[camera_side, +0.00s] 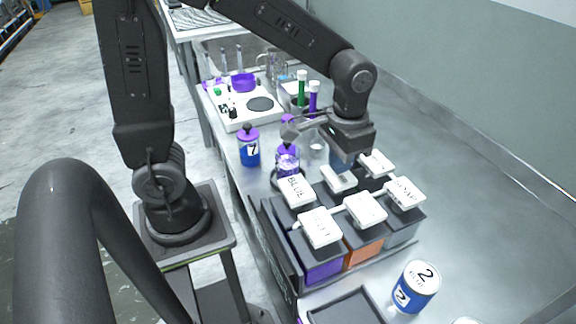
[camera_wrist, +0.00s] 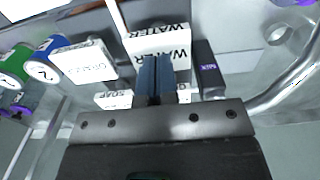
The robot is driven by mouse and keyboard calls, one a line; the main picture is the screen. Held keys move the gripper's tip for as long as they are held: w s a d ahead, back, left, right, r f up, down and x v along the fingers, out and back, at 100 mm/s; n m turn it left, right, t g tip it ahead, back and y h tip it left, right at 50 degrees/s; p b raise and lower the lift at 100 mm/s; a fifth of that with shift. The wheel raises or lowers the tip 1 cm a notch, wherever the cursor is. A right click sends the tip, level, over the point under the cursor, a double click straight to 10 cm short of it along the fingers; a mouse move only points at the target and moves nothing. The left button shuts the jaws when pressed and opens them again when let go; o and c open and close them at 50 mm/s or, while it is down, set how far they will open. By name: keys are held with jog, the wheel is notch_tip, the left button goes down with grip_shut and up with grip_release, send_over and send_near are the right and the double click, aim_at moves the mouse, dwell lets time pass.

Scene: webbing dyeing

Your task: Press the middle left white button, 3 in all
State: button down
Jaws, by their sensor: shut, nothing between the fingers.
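Several white lever buttons top a dark block of dispensers in two rows in the side view. The far row has one marked BLUE (camera_side: 297,190), a middle one (camera_side: 338,179) and a right one (camera_side: 376,163). The near row has a left (camera_side: 320,227), a middle (camera_side: 365,209) and a right one (camera_side: 404,193). My gripper (camera_side: 342,163) is shut and empty, pointing down just over the far row's middle button. In the wrist view my fingertips (camera_wrist: 154,62) overlap a white button marked WATER (camera_wrist: 175,40). I cannot tell whether they touch it.
A blue-and-white can marked 2 (camera_side: 416,287) stands at the near right, beside a dark tray (camera_side: 346,308). The steel table right of the dispensers is clear.

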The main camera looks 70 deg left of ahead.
jog(key=shift+f, duration=1.25)
jog(key=shift+r, duration=1.9)
notch_tip(320, 180, up, 6)
jog(key=s+a+t, duration=0.2)
jog(key=s, duration=0.3)
jog(key=s+a+r+t, duration=0.1)
jog(key=s+a+t, duration=0.1)
jog(key=s, duration=0.3)
jog(key=shift+s+r+t, duration=0.3)
jog(key=shift+s+t, duration=0.05)
jog(key=shift+t, duration=0.45)
